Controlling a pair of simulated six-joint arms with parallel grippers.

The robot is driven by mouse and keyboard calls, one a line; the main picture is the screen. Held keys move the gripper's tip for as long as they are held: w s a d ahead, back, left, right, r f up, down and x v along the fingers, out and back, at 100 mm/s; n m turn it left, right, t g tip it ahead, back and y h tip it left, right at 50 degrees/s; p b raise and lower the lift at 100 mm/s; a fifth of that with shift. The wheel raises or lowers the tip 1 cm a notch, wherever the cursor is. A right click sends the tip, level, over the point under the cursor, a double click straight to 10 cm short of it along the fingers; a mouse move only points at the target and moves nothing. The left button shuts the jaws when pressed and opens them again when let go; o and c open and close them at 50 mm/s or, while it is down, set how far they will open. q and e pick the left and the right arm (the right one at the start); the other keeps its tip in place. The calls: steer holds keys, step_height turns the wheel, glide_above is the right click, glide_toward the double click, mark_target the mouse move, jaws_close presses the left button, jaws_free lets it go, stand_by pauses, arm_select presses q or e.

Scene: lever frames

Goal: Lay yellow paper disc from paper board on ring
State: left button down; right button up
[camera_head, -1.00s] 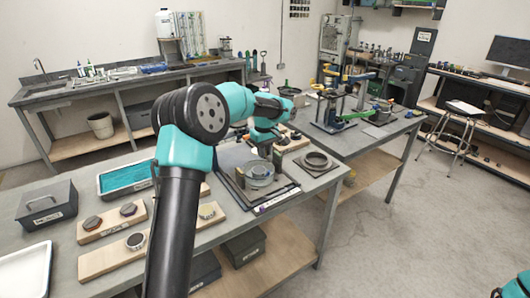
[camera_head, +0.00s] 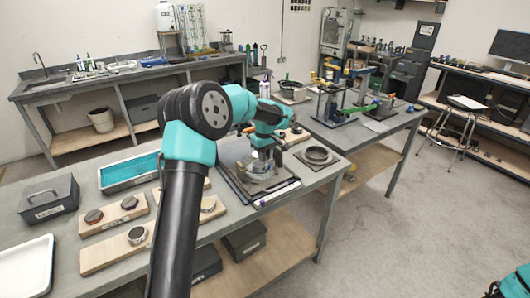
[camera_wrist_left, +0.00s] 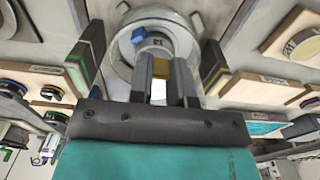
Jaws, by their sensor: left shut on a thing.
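My left gripper (camera_head: 265,163) points down over the round, clear-walled ring fixture (camera_head: 262,175) on a dark plate. In the left wrist view the fingers (camera_wrist_left: 161,80) are close together, with a small ochre-yellow piece between their tips, which looks like the yellow paper disc (camera_wrist_left: 161,68). Most of the disc is hidden by the fingers. The ring (camera_wrist_left: 124,46) lies just beyond the fingertips, with a blue part on it; contact cannot be told. A wooden board (camera_head: 212,214), partly behind my arm, may be the paper board. My right gripper is not in view.
Wooden boards with round pieces (camera_head: 114,220) lie to the left, near a teal-filled tray (camera_head: 112,184) and a dark lidded box (camera_head: 50,201). A dark round ring (camera_head: 317,156) sits on a plate to the right. A white tray (camera_head: 25,266) is at front left.

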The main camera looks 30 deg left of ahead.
mark_target(265, 165)
arm_select(q)
steer(key=shift+f, duration=1.95)
steer(key=shift+s+d+f, duration=0.1)
steer(key=shift+s+f, duration=0.05)
steer(key=shift+f, duration=0.35)
steer(key=c, duration=1)
jaws_free()
steer(key=shift+c, duration=0.2)
steer(key=shift+o, duration=0.3)
step_height(265, 165, up, 18)
steer(key=shift+r, duration=0.15)
